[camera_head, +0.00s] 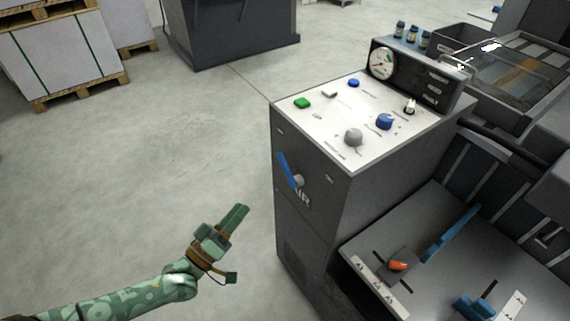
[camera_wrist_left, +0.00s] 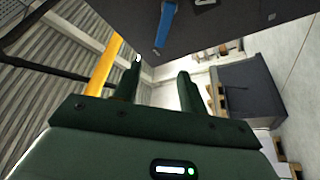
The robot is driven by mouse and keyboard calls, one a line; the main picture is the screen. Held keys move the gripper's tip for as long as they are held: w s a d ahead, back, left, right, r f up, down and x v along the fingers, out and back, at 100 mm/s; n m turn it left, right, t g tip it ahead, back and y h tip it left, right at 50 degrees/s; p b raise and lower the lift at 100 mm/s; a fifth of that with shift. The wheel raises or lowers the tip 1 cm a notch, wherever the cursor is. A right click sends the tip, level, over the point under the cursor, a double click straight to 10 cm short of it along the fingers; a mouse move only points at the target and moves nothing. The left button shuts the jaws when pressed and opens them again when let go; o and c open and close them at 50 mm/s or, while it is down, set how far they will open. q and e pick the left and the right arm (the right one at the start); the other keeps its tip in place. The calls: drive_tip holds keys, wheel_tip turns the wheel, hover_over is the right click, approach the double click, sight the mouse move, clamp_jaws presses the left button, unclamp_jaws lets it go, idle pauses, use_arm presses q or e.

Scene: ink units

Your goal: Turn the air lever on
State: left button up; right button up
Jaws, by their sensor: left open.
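The air lever (camera_head: 286,170) is a blue handle on a grey pivot, on the dark front face of the control cabinet (camera_head: 310,216), beside the letters "AIR". In the head view it slants from upper left down to the pivot at lower right. In the left wrist view the blue lever (camera_wrist_left: 165,26) shows at the top, beyond the fingers. My left gripper (camera_head: 240,214) is left of the cabinet and below the lever, apart from it. In the left wrist view its two fingers (camera_wrist_left: 158,84) are spread with nothing between them. My right gripper is not in view.
The cabinet's white top panel (camera_head: 340,122) carries a green button (camera_head: 302,103), knobs and a gauge (camera_head: 382,64). A machine bed (camera_head: 450,245) with an orange-knobbed clamp (camera_head: 398,265) lies to the right. Open floor (camera_head: 150,170) spreads left; pallets (camera_head: 65,60) stand far back.

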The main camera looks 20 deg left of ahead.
sight(281, 162)
use_arm(q)
drive_tip(key=b+x, duration=0.2)
drive_tip(key=x, duration=1.3)
drive_tip(key=shift+w+f+b, duration=0.1)
drive_tip(key=shift+w+b, duration=0.2)
drive_tip(key=shift+b, duration=0.1)
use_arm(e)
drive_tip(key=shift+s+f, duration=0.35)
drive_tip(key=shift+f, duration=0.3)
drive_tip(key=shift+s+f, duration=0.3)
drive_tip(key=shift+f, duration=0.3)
use_arm(q)
clamp_jaws()
